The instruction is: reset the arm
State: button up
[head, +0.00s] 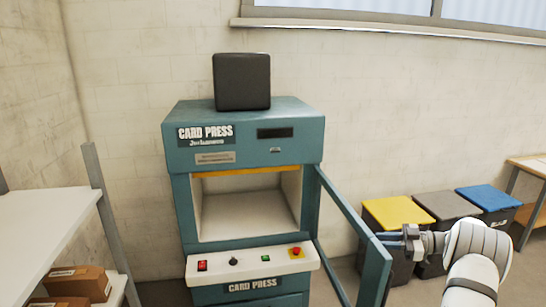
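My gripper (404,240) is at the lower right in the head view, at the end of my white and grey arm. Its fingers point left, at the free edge of the card press's open door (362,222). In the picture they overlap that edge; I cannot tell whether they touch or grip it. The teal card press (253,141) stands in the middle against the wall. Its chamber (245,213) is open and looks empty.
A black box (241,82) sits on top of the press. Bins with yellow (398,211), grey and blue (488,197) lids stand behind my arm. A white shelf (40,232) with cardboard boxes (78,282) is at the left. A wooden table (530,165) is at the far right.

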jog(key=w+a+r+m+t+h+b, duration=0.1)
jog(key=w+a+r+m+t+h, duration=0.3)
jog(key=w+r+t, duration=0.45)
notch_tip(320, 180, up, 11)
jog(key=s+a+m+t+h+b, duration=0.25)
jog(key=m+h, duration=0.25)
jog(key=h, duration=0.5)
jog(key=s+a+f+m+g+b, duration=0.1)
jog(key=s+a+f+g, duration=0.3)
jog(key=s, duration=1)
jog(key=s+a+f+m+g+h+b, duration=0.1)
jog(key=s+a+f+m+g, duration=0.2)
jog(key=s, duration=1.1)
jog(key=s+a+f+m+g+h, duration=0.1)
jog(key=s+a+f+m+g, duration=0.2)
jog(key=s, duration=1.1)
jog(key=a+f+g, duration=0.2)
jog(key=a+f, duration=0.3)
jog(key=f, duration=0.1)
jog(key=shift+a+g+b, duration=0.4)
